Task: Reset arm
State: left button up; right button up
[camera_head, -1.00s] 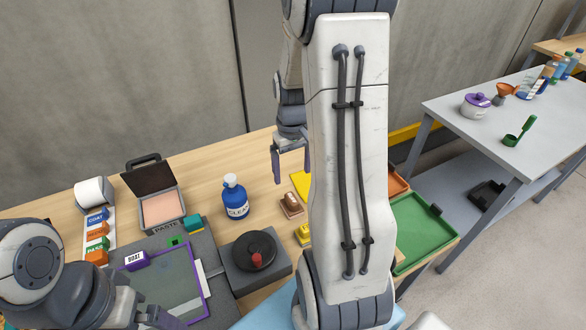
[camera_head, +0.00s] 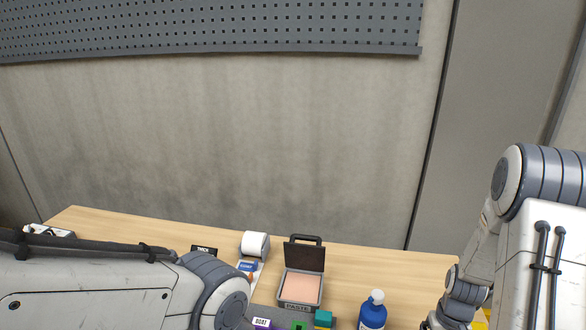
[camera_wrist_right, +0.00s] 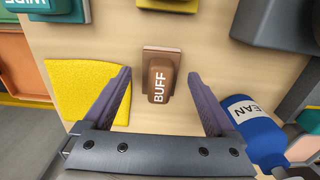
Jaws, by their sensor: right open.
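My right gripper (camera_wrist_right: 159,74) is open and empty in the right wrist view. Its two fingers stand apart, with a brown block marked BUFF (camera_wrist_right: 160,78) seen between them; I see no contact. In the head view my right arm (camera_head: 520,250) is at the right edge, with its hand cut off at the bottom. My left arm (camera_head: 110,285) lies across the lower left of the head view. The left gripper's fingers are out of frame.
The wooden table (camera_head: 185,228) holds an open paste case (camera_head: 301,287), a white roll (camera_head: 254,244) and a blue bottle (camera_head: 372,311). The bottle (camera_wrist_right: 252,124) and a yellow cloth (camera_wrist_right: 84,86) flank the right gripper. A grey pegboard (camera_head: 215,28) hangs behind.

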jog(key=shift+r, duration=1.15)
jog(key=shift+f, duration=0.1)
